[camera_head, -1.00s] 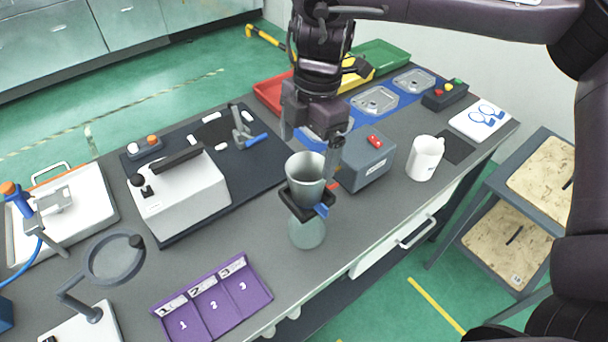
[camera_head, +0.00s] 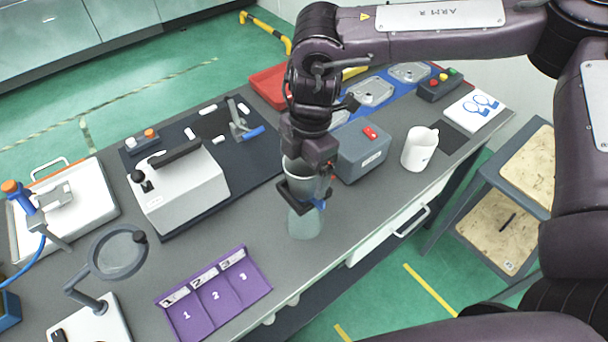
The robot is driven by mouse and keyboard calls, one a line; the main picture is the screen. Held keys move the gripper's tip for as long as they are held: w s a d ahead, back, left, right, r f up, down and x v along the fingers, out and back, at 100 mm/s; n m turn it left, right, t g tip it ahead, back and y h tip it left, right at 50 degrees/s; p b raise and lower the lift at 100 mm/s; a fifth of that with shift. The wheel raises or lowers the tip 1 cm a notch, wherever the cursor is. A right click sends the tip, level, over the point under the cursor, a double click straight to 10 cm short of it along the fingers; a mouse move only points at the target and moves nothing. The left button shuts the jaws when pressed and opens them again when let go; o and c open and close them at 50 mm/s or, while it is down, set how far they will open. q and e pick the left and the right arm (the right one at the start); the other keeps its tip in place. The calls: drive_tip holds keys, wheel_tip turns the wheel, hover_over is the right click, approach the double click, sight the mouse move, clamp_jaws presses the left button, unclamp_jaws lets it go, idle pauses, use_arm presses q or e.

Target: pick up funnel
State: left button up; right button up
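The funnel (camera_head: 298,172) is a grey, cup-like piece near the table's front edge. It sits in a black holder with a blue part, above a pale translucent vessel (camera_head: 305,224). My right gripper (camera_head: 310,166) is down at the funnel's upper part, and its body covers much of the rim. Its fingertips are hard to make out against the funnel and dark holder. I cannot tell whether they are shut on it or just around it. My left gripper is not in view.
A grey box with a red switch (camera_head: 362,155) stands close to the right of the gripper, with a white mug (camera_head: 419,149) beyond it. A purple numbered tray (camera_head: 214,291) lies front left. A white machine (camera_head: 180,190) stands left on a dark mat.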

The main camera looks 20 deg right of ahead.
drive_tip(key=c, duration=0.9)
drive_tip(key=shift+r, duration=0.1)
